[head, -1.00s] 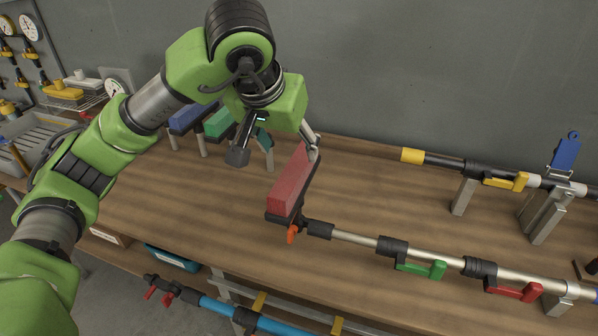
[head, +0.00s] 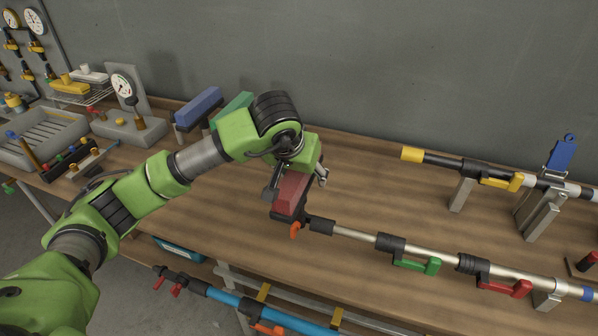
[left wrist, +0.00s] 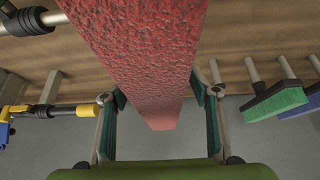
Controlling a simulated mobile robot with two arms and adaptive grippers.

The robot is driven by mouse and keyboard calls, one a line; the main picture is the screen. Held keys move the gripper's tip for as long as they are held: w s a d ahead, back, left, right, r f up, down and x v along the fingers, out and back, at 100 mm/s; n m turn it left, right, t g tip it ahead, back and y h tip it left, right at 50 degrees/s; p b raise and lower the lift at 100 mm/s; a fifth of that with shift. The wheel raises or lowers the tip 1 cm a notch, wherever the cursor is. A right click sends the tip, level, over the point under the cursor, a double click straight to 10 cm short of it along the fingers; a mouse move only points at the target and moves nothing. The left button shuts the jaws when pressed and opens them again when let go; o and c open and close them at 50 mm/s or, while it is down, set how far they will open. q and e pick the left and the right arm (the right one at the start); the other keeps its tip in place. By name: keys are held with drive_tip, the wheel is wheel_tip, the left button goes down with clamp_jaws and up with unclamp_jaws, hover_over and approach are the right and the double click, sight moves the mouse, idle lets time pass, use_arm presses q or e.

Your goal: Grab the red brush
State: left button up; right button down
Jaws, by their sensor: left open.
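In the head view one finger is on each side of the block. In the left wrist view the red bristle block (left wrist: 145,55) runs between the two spread fingers of my left gripper (left wrist: 158,100), with gaps visible near the fingertips. The gripper is open. My right gripper is not in view.
A blue brush (head: 198,106) and a green brush (head: 232,104) stand behind my left arm. A yellow-tipped pole (head: 440,160) rests on stands at the right. A gauge (head: 122,88) stands at the left. The bench middle (head: 370,190) is clear.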

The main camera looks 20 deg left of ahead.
use_arm(q)
drive_tip(key=shift+w+f, duration=0.15)
drive_tip(key=shift+f, duration=0.1)
drive_tip(key=c, duration=1.4)
drive_tip(key=shift+r, duration=0.1)
drive_tip(key=shift+c, duration=0.2)
drive_tip(key=shift+r, duration=0.1)
